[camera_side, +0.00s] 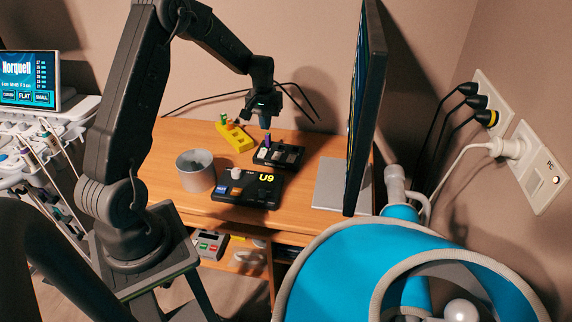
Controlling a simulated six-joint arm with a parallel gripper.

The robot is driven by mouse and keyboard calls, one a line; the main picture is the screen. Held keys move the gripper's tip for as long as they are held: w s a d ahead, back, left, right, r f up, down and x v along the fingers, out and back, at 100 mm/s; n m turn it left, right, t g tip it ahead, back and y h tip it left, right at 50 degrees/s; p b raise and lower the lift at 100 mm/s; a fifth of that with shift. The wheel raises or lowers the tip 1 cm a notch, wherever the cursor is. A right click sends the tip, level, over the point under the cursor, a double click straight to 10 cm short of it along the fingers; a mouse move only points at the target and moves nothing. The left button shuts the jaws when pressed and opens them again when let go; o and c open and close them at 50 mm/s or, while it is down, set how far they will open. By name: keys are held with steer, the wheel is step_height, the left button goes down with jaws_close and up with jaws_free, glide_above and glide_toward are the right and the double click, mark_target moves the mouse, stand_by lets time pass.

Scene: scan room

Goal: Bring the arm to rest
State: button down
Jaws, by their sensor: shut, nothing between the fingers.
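My gripper (265,121) hangs from my dark arm, fingers pointing down, above the back part of the wooden desk (320,146). It is shut and holds nothing. It is just above a small black tray or box (290,158) with several grey and coloured pieces; the gap between them is hard to judge. A small purple piece shows right by the tray, under the fingertips. My arm reaches from its base at the left over the desk.
A yellow block with coloured pegs (236,138), a grey cup (196,172) and a black panel marked U9 (247,188) stand close by. A monitor (366,110) rises at the right. A blue chair or ring (330,262) fills the lower right.

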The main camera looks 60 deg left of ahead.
steer(key=s+d+r+m+t, duration=0.1)
steer(key=s+d+r+m, duration=0.15)
steer(key=d+r, duration=0.55)
steer(key=s+d+r+m+t, duration=0.1)
steer(key=s+d+r, duration=0.2)
steer(key=d+r, duration=0.4)
steer(key=s+d+r+m+t, duration=0.1)
steer(key=s+d+r+m, duration=0.1)
steer(key=s+d, duration=0.4)
steer(key=s+d+r+m+t, duration=0.2)
steer(key=s+d, duration=0.4)
steer(key=s, duration=0.4)
steer(key=shift+s+r+m, duration=0.2)
steer(key=shift+s+m, duration=0.05)
steer(key=shift+m, duration=0.2)
